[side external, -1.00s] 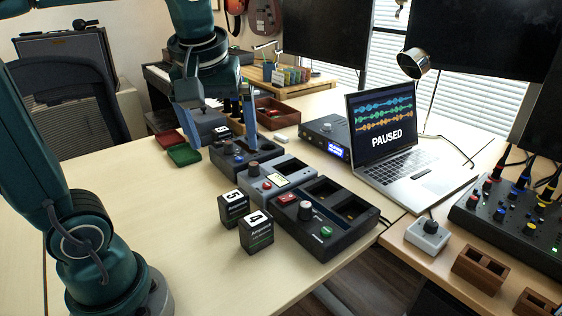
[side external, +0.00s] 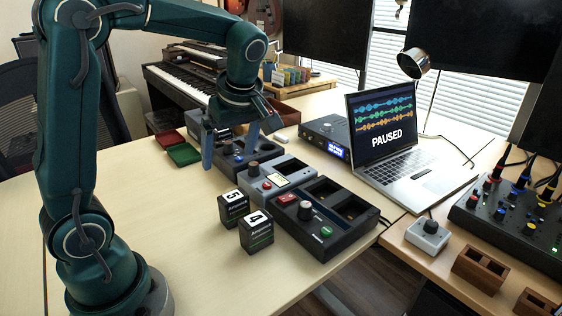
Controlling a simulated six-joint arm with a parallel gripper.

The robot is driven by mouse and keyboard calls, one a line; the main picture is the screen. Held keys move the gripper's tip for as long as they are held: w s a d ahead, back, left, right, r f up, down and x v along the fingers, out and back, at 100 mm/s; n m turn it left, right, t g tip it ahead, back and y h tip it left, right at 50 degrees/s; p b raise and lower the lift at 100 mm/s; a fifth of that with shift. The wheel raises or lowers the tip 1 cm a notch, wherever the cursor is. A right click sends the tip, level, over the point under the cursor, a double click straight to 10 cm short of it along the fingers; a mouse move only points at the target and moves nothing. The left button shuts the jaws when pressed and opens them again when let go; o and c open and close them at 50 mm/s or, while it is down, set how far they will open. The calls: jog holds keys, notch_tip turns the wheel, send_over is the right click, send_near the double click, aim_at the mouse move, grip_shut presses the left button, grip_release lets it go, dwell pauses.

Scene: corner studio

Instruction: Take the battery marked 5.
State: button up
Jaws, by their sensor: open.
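The battery marked 5 (side external: 233,211) is a small black block with a white top label. It stands upright on the table, left of the chargers. A similar battery marked 4 (side external: 257,236) stands just in front of it to the right, with a narrow gap. My gripper (side external: 230,152) is open, its two blue fingers pointing down at the rear charger, behind and apart from battery 5. I see nothing held between the fingers, though the view there is partly hidden.
Three chargers stand in a row: a rear dark one (side external: 229,165), a grey middle one (side external: 285,176) and a front black one (side external: 335,235) close to the batteries. Red (side external: 170,139) and green (side external: 184,155) trays lie farther back. The table left of the batteries is clear.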

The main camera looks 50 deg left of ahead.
aim_at(233, 196)
notch_tip(233, 196, down, 10)
jog(key=shift+r, duration=0.15)
jog(key=shift+x, duration=2.75)
jog(key=shift+d, duration=0.1)
jog(key=shift+c, duration=0.3)
grip_shut()
